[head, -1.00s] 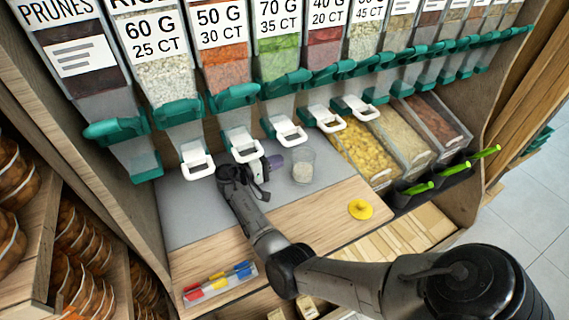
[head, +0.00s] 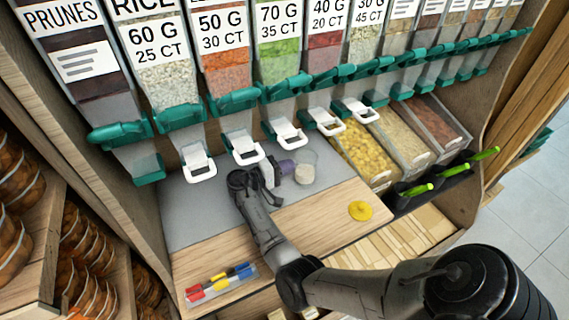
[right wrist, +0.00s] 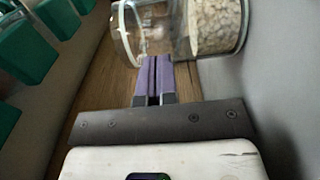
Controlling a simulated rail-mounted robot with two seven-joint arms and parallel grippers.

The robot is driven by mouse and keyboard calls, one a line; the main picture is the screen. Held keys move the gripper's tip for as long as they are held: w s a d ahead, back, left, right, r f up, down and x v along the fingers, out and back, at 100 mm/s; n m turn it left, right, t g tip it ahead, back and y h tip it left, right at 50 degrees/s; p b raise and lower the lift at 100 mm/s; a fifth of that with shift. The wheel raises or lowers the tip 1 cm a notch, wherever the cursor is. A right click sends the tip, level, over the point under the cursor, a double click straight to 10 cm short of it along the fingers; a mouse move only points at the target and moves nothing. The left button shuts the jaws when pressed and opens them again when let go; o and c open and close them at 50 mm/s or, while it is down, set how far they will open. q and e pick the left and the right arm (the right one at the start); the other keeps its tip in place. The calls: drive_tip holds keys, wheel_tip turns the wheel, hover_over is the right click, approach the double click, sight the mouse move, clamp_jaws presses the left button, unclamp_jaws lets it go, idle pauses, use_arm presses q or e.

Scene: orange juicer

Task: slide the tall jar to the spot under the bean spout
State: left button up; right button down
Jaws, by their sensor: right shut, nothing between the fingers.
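The clear glass jar (head: 306,168) stands upright on the grey mat, with pale contents in its lower part. My right gripper (head: 287,167) is shut and empty, low over the mat just left of the jar. In the right wrist view, its purple fingers (right wrist: 153,80) are together and point at the side of the jar (right wrist: 160,25). I cannot tell whether they touch it. Dispenser spouts with white levers (head: 288,134) hang above the mat's back edge. Their labels do not show which is for beans. My left gripper is not in view.
A yellow round lid (head: 360,210) lies on the wooden counter to the right. A tray of coloured clips (head: 218,285) lies at the front left. Open bins (head: 372,158) stand right of the mat. The mat's left part (head: 190,210) is clear.

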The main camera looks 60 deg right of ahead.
drive_tip(key=shift+s+r, duration=0.1)
drive_tip(key=shift+s, duration=0.25)
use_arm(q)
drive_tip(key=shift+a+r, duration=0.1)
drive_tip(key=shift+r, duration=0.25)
use_arm(e)
drive_tip(key=shift+r, duration=0.3)
use_arm(q)
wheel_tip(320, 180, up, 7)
drive_tip(key=p, duration=0.6)
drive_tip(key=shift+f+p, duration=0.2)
drive_tip(key=shift+p, duration=0.1)
use_arm(e)
drive_tip(key=s+d+r, duration=0.2)
drive_tip(key=s+r, duration=0.8)
drive_tip(key=s, duration=0.1)
drive_tip(key=shift+s, duration=0.3)
